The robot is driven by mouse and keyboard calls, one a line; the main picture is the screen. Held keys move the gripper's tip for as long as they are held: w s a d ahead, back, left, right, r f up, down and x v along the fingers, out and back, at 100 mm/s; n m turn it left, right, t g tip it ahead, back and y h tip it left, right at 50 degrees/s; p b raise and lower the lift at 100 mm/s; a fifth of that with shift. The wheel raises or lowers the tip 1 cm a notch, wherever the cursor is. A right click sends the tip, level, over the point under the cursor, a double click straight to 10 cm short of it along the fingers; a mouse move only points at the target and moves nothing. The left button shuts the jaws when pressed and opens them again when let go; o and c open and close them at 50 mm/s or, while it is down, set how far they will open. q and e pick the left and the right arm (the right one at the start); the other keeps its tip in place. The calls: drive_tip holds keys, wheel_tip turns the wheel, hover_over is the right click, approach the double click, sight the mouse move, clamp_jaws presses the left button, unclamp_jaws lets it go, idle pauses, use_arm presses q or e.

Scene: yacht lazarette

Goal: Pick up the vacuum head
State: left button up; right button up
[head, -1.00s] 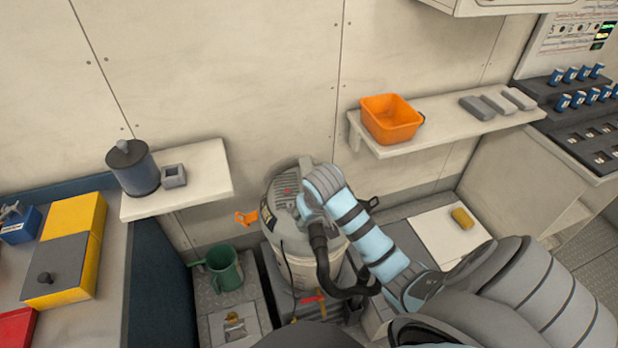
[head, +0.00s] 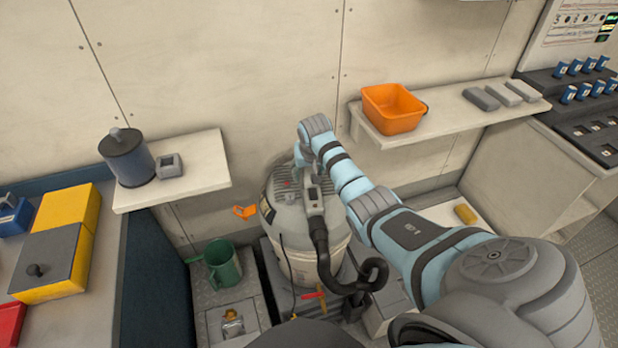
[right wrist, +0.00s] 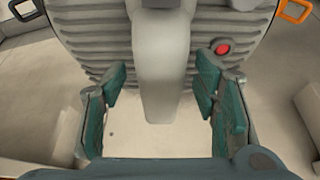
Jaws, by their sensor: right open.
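The vacuum head (head: 282,190) is the grey ribbed top of the drum vacuum in the middle of the head view. The right wrist view shows its ribbed lid (right wrist: 95,35), a red button (right wrist: 221,47) and a pale grey raised handle (right wrist: 160,60). My right gripper (right wrist: 160,88) is open, with one teal finger on each side of the handle and visible gaps between. In the head view my right wrist hangs over the vacuum and mostly hides that gripper (head: 301,158). My left gripper is not in view.
A black hose (head: 322,250) runs down the vacuum's front. An orange latch (head: 244,212) sticks out at its left. A green mug (head: 222,264) stands lower left. A shelf with an orange bin (head: 392,108) is to the right, and one with a blue canister (head: 127,158) left.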

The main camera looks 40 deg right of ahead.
drive_tip(key=shift+w+f, duration=0.15)
drive_tip(key=shift+f, duration=0.4)
drive_tip(key=shift+r, duration=0.1)
clamp_jaws()
drive_tip(key=shift+w+d, duration=0.1)
drive_tip(key=shift+r, duration=0.1)
